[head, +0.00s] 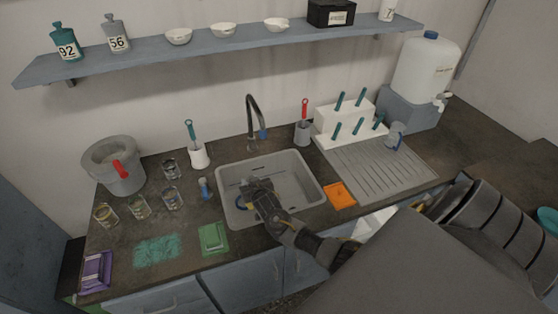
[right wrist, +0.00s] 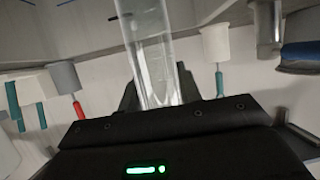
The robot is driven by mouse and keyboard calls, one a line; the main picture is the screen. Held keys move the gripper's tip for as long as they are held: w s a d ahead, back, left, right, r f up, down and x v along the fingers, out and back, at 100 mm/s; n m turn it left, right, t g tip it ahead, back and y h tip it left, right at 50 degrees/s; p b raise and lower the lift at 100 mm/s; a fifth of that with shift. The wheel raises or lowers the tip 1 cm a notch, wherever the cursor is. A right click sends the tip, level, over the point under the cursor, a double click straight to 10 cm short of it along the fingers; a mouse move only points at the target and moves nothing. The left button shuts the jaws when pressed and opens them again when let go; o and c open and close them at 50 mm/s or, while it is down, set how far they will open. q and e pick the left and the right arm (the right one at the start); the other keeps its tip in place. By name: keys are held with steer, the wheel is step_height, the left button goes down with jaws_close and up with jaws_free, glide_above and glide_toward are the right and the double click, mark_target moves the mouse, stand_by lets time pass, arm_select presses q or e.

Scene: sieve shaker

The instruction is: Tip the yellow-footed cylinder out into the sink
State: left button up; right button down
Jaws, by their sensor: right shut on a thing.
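My right gripper (head: 258,188) is over the sink (head: 300,196) in the head view, near its left side. In the right wrist view the gripper is shut on a clear glass cylinder (right wrist: 148,40), which runs from between the fingers to the top edge of the picture. Its foot is out of that view, so I cannot see the foot's colour. I cannot tell whether liquid is inside. My left gripper is not in view.
The tap (head: 252,115) rises behind the sink. A blue-footed cylinder (head: 205,188) and several beakers (head: 171,196) stand left of it.

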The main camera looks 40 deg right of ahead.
steer(key=shift+w+d+f+m+h, duration=0.15)
steer(key=shift+f+m+h, duration=0.2)
steer(key=shift+f, duration=0.25)
